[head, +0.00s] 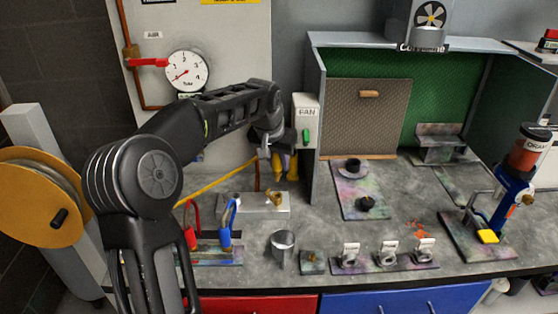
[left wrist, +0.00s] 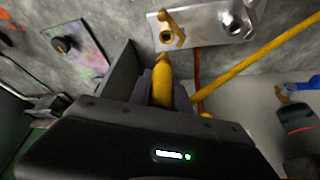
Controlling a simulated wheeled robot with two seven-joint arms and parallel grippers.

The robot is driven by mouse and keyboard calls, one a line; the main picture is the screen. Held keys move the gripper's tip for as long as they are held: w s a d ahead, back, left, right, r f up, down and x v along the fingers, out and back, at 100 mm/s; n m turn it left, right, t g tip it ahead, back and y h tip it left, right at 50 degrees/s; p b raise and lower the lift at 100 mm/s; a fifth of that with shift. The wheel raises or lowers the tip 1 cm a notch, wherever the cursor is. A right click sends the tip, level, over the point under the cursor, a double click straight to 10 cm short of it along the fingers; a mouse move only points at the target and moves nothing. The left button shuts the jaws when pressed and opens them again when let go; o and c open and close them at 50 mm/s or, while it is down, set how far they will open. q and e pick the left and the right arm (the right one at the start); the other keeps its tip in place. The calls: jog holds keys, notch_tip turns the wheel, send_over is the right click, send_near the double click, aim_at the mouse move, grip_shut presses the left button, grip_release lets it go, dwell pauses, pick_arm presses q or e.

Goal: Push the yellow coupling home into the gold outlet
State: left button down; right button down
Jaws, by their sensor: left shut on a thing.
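My left gripper (head: 283,168) hangs in front of the back wall, above the outlet plate. It is shut on the yellow coupling (left wrist: 162,78), which shows between the fingers in the left wrist view. The gold outlet (head: 273,198) sits on a pale metal plate (head: 240,203) on the bench. In the left wrist view the gold outlet (left wrist: 167,35) has its round mouth facing the coupling's tip. The tip looks close to the mouth, with a small gap between them. The fingers partly hide the coupling in the head view. My right gripper is not in view.
A yellow hose (head: 215,184) runs from the reel (head: 38,205) side toward the gripper. A second, silver outlet (left wrist: 235,22) is on the same plate. The booth's side wall (head: 318,125) stands right of the gripper. A metal cup (head: 283,247) stands in front.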

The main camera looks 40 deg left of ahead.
aim_at(276, 174)
pick_arm(q)
jog(key=shift+f+b, duration=1.35)
jog(key=shift+f, duration=0.75)
jog(key=shift+f+b, duration=1.25)
jog(key=shift+f, duration=0.5)
jog(key=c, duration=1.1)
grip_release()
jog(key=shift+r, duration=0.1)
jog(key=shift+b+v, duration=0.3)
jog(key=shift+v, duration=3.5)
jog(key=shift+s, duration=0.1)
jog(key=shift+d, duration=0.1)
